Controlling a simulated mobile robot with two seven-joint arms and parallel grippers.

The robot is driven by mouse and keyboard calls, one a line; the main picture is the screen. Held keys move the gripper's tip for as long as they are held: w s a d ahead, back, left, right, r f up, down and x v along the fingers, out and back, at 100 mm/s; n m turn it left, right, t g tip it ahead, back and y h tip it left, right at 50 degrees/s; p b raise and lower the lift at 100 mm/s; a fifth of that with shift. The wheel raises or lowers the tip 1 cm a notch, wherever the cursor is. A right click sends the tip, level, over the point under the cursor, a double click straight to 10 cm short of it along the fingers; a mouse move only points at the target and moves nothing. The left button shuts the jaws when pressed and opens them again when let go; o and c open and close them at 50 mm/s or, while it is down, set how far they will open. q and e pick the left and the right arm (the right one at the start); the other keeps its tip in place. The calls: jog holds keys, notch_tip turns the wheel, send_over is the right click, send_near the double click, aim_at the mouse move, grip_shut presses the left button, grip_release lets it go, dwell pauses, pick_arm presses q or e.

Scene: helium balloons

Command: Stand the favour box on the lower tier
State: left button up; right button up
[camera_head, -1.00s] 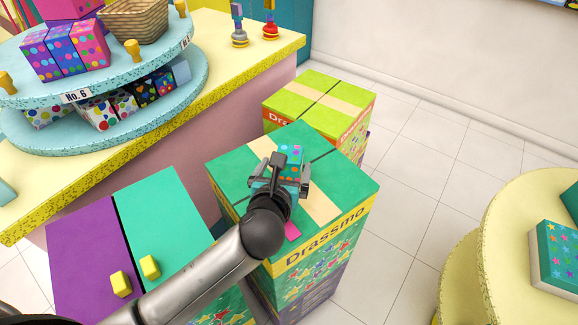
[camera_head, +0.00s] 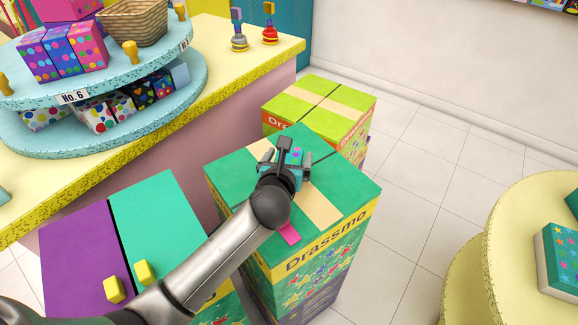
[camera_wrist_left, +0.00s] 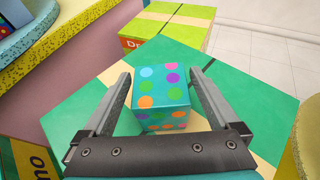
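The favour box (camera_head: 291,155) is a teal cube with coloured dots, standing on top of a large green carton. In the left wrist view the box (camera_wrist_left: 162,98) sits between the fingers of my left gripper (camera_wrist_left: 160,95), with a visible gap on each side. My left gripper (camera_head: 285,162) is open around it in the head view and partly hides it. The lower tier (camera_head: 150,120) is the light-blue speckled disc of the stand at the upper left, holding several patterned boxes under the upper tier. My right gripper is out of view.
The upper tier (camera_head: 110,65) overhangs the lower one and carries boxes and a basket (camera_head: 133,22). A yellow counter (camera_head: 240,60) supports the stand. A lime carton (camera_head: 320,105) is behind the green carton (camera_head: 340,190). A round yellow stand (camera_head: 505,200) is at the right.

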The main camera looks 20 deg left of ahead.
pick_arm(q)
jog(key=c, duration=1.4)
